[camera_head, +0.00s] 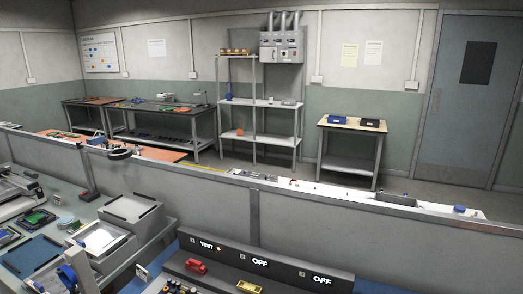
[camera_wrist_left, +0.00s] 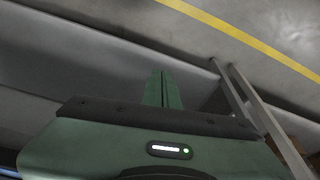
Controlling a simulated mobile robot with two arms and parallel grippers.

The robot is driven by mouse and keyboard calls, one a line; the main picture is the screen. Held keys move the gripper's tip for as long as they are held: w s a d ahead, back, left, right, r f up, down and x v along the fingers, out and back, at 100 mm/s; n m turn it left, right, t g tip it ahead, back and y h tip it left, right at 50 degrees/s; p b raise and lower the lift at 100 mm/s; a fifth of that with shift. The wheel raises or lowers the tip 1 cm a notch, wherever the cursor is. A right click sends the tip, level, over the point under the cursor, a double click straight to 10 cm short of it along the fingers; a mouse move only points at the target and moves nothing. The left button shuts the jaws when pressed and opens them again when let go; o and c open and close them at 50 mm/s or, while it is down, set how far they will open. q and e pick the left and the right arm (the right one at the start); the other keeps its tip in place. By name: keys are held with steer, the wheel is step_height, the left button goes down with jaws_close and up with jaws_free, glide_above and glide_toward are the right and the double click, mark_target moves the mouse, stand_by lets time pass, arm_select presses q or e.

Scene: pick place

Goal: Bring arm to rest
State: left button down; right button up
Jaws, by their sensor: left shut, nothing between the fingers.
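My left gripper (camera_wrist_left: 162,76) shows in the left wrist view, with a green body and two narrow green fingers. The fingers are together and hold nothing. A small white light strip and a green dot glow on its housing. Beyond the fingers are a grey panel and the grey floor (camera_wrist_left: 210,42). Neither of my arms can be made out in the head view, and my right gripper is not in view.
A long grey partition (camera_head: 170,180) crosses the head view. In front, a dark panel (camera_head: 225,274) reads TEST and OFF, beside grey trays (camera_head: 130,207). Behind stand shelves (camera_head: 268,102) and a small table (camera_head: 348,126). A metal leg (camera_wrist_left: 262,118) is right of the fingers.

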arm_select(q)
steer(key=s+a+f+b, duration=0.1)
steer(key=s+f, duration=0.8)
steer(key=f, duration=0.3)
steer(key=s+a+f+g, duration=0.1)
steer(key=s+a+f, duration=0.1)
steer(key=s+f, duration=0.8)
step_height(320, 180, down, 3)
steer(key=shift+a+g+b, duration=0.15)
steer(key=shift+g+b, duration=0.15)
steer(key=shift+b, duration=0.1)
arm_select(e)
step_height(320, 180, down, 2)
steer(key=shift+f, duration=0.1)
